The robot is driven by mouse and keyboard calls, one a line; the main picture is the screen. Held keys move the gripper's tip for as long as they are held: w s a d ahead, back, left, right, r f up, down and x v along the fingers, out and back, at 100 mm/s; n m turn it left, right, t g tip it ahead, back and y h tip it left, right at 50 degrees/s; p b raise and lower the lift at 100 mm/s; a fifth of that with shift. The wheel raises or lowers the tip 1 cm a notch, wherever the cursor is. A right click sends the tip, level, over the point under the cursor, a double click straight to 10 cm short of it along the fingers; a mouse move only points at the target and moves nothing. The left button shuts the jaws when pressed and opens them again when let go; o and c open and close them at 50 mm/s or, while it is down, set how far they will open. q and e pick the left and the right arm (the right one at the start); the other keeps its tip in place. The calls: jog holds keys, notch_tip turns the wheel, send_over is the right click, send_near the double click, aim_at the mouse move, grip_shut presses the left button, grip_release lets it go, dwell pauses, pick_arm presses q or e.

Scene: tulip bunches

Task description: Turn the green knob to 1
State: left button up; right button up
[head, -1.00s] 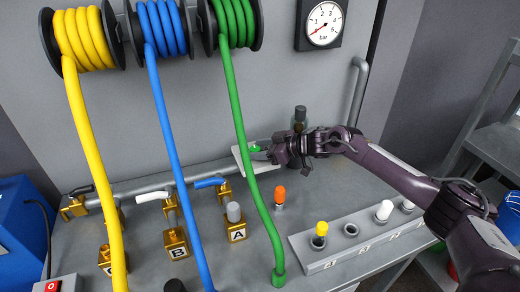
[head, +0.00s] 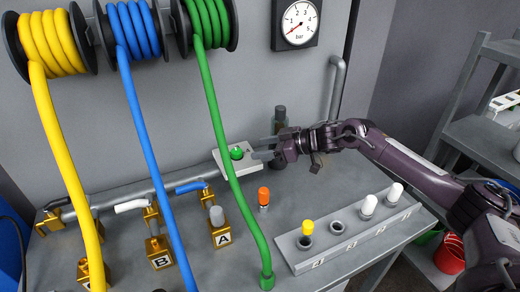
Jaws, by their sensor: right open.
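The green knob (head: 237,153) sits on a pale plate (head: 228,165) at the back of the bench, partly behind the green hose (head: 218,125). Its pointer and any numbers on the plate are too small to read. My right gripper (head: 262,148) is open and empty, just right of the knob, with its fingers pointing left toward it. A small gap seems to show between the fingertips and the knob. My left gripper is not in view.
Yellow (head: 60,150) and blue (head: 150,150) hoses also hang from reels. Brass valves (head: 221,233), an orange-capped peg (head: 263,196) and a grey rack (head: 310,262) with capped pegs stand in front. A dark-capped post (head: 280,118) stands behind the gripper. A gauge (head: 296,24) hangs above.

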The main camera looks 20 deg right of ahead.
aim_at(241, 153)
jog(key=w+a+f+m+t+h, duration=0.1)
jog(key=a, duration=0.1)
jog(key=w+a+f+m+t+h, duration=0.1)
jog(key=m, duration=0.1)
jog(key=w+a+f+m+t+h+b, duration=0.1)
jog(key=a+h, duration=0.1)
jog(key=shift+w+a+m, duration=0.3)
jog(key=shift+w+a, duration=0.05)
dwell(0.6)
jog(key=shift+c, duration=0.3)
